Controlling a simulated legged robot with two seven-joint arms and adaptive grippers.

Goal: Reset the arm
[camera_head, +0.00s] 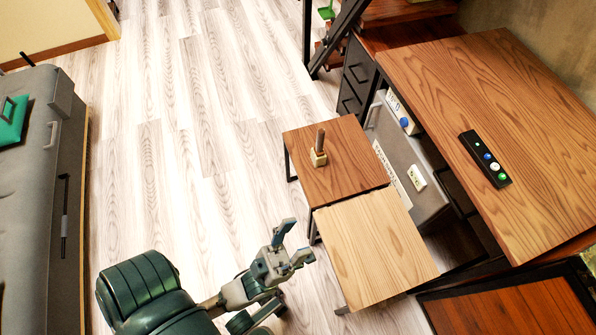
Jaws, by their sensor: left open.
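My left gripper (292,245) is at the lower middle of the head view, at the end of my green and grey left arm. Its two fingers are spread apart with nothing between them. It is just left of the pale wooden side table (372,247) and appears apart from it. My right gripper does not show.
A darker side table (335,180) adjoins the pale one and bears a small block with an upright peg (318,150). A desk (500,90) holds a black button panel (485,158). A grey sofa (30,190) stands left. Floor between is clear.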

